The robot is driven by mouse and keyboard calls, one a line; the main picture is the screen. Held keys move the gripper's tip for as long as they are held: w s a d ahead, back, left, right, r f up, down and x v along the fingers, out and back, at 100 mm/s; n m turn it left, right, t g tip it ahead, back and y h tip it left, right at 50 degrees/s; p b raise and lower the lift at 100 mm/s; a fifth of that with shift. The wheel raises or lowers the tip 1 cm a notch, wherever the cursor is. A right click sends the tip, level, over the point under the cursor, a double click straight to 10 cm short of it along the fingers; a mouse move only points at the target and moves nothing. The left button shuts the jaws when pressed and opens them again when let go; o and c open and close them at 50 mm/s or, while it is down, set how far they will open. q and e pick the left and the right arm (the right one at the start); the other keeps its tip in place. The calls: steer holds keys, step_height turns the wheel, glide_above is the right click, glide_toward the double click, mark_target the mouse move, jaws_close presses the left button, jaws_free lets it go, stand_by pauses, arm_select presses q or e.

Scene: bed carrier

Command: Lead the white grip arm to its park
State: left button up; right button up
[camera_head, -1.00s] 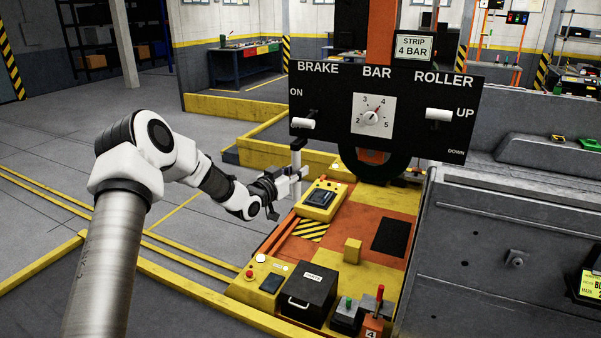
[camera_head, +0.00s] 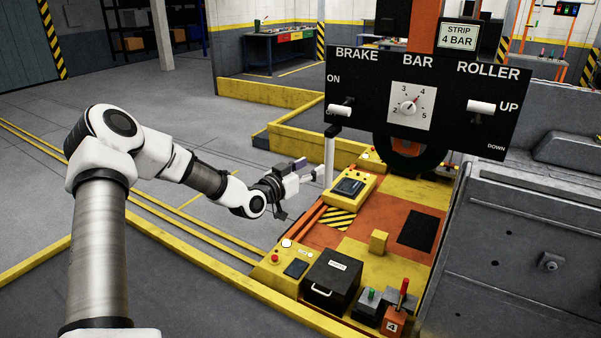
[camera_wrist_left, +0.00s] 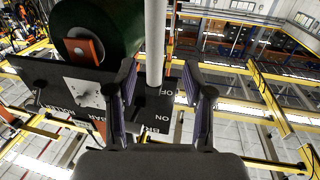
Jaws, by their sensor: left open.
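A white upright post (camera_head: 329,160) stands below the left end of the black panel, beside the yellow-edged deck. I take it to be the white grip arm. My left gripper (camera_head: 309,172) is open, just left of the post, with its fingers pointing at it. In the left wrist view the white post (camera_wrist_left: 155,40) shows as a tube in line with the gap between the open fingers (camera_wrist_left: 161,75). It is not held, and a small gap shows in the head view. My right gripper is not in view.
The black panel (camera_head: 445,125) bears a brake handle (camera_head: 338,109), a bar dial (camera_head: 411,98) and a roller handle (camera_head: 481,108). On the deck are a yellow console (camera_head: 348,188) and a black box (camera_head: 330,280). The grey floor at left is clear.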

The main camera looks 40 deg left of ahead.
arm_select(q)
steer(key=shift+s, duration=2)
